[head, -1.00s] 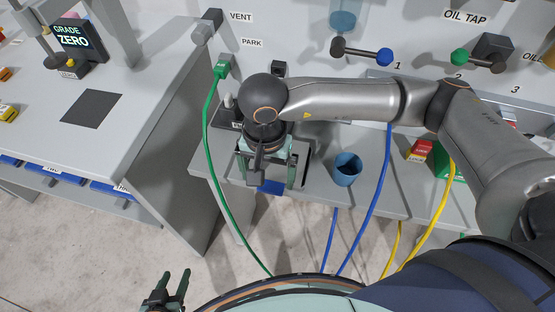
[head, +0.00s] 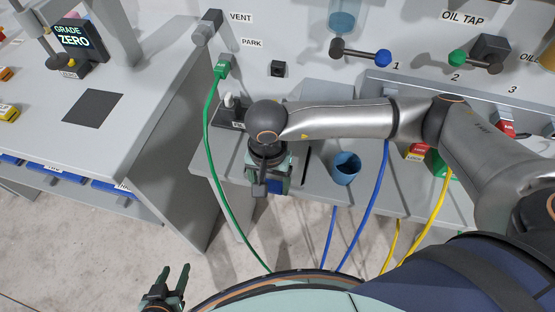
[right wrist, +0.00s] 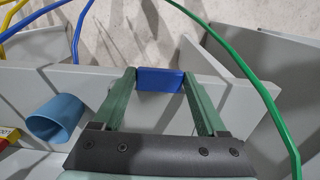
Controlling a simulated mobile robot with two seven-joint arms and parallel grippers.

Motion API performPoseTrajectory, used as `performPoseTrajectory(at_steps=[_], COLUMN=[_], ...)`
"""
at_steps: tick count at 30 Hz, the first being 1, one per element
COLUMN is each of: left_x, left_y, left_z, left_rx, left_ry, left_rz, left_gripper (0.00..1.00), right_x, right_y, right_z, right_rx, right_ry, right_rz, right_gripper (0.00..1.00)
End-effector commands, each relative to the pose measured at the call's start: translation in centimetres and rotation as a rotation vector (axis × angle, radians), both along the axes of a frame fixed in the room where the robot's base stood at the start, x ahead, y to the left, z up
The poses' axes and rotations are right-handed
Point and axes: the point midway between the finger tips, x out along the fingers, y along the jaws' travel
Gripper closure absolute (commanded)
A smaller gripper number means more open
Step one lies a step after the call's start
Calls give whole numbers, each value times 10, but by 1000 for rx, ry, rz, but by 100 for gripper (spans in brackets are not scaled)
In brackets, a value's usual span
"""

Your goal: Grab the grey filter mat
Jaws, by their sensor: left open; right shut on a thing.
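A flat dark grey square (head: 92,106), which looks like the grey filter mat, lies on the left table. No gripper is near it. My right gripper (head: 268,188) is at the front edge of the middle bench, pointing down. In the right wrist view, the right gripper (right wrist: 160,76) has its green fingers closed on the two ends of a blue block-like piece (right wrist: 160,82). I cannot tell whether this piece is loose or fixed to the bench. My left gripper (head: 175,272) is open and empty, low at the bottom left, over the floor.
A blue cup (head: 346,168) stands on the middle bench (head: 320,192), right of my right gripper. A green hose (head: 208,130) hangs left of that gripper. Blue (head: 384,185) and yellow (head: 432,205) hoses hang to the right. A lit "GRADE ZERO" display (head: 80,38) stands on the left table.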

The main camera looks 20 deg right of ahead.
Motion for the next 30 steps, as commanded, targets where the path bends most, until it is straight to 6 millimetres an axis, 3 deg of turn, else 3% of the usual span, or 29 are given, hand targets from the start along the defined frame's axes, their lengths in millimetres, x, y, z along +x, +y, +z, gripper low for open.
performPoseTrajectory(at_steps=[2,12,23,29,30], left_x=[0,0,0,0,0], left_y=[0,0,0,0,0], left_z=[0,0,-2,-11,-10], left_rx=[0,0,0,0,0], left_ry=[0,0,0,0,1], left_rz=[0,0,0,0,0], left_gripper=[50,50,50,50,50], right_x=[0,0,1,2,-5], right_y=[0,0,0,0,0], right_z=[0,0,5,30,38], right_rx=[0,0,1,2,2], right_ry=[0,0,-3,-9,-4], right_rz=[0,0,1,2,5], right_gripper=[43,81,81,81,81])
